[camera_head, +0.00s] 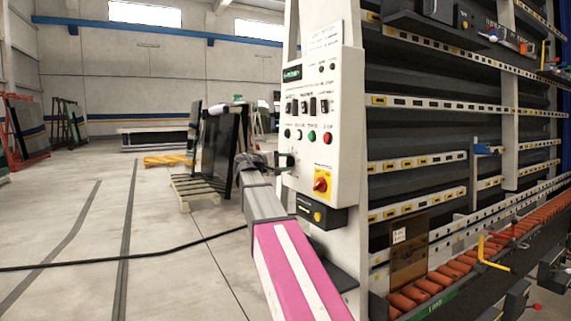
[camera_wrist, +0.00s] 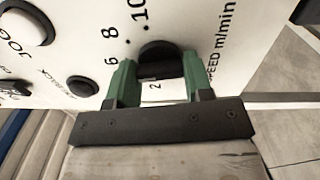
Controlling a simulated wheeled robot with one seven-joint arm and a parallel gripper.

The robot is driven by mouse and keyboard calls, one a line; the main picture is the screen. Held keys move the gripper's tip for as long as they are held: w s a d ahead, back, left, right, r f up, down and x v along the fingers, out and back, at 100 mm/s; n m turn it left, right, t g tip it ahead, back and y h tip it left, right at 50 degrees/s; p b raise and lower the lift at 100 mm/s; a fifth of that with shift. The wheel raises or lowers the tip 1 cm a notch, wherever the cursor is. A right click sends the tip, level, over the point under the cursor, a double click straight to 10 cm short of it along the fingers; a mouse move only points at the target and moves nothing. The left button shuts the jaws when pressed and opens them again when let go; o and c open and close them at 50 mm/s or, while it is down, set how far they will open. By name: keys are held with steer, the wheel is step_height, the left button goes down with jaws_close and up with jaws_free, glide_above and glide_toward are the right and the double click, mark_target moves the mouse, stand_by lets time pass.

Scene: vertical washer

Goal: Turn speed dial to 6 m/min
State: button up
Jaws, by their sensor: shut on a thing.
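The speed dial (camera_wrist: 160,55) is a round black knob on the white control panel (camera_head: 343,95). In the wrist view the marks 6, 8 and 10 show at its upper left, a 2 shows below it, and "SPEED m/min" is at its right. My gripper (camera_wrist: 160,78) has its green fingers on either side of the dial, shut on it. In the head view my gripper (camera_head: 284,161) is at the panel's lower left edge. There the dial is hidden or too small to make out. Which mark the dial points to is not clear.
A red rotary switch (camera_head: 320,184) on a yellow plate and several coloured buttons are on the panel. A black box (camera_head: 319,214) juts out just below. The washer's roller conveyor (camera_head: 460,268) is to the right. Open floor (camera_head: 170,260) lies to the left.

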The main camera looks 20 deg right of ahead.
steer(key=shift+m, duration=0.5)
steer(key=o, duration=0.9)
steer(key=a, duration=0.3)
steer(key=s+a, duration=0.1)
steer(key=a, duration=0.3)
steer(key=s+a, duration=0.1)
steer(key=a, duration=0.2)
steer(key=shift+a, duration=0.35)
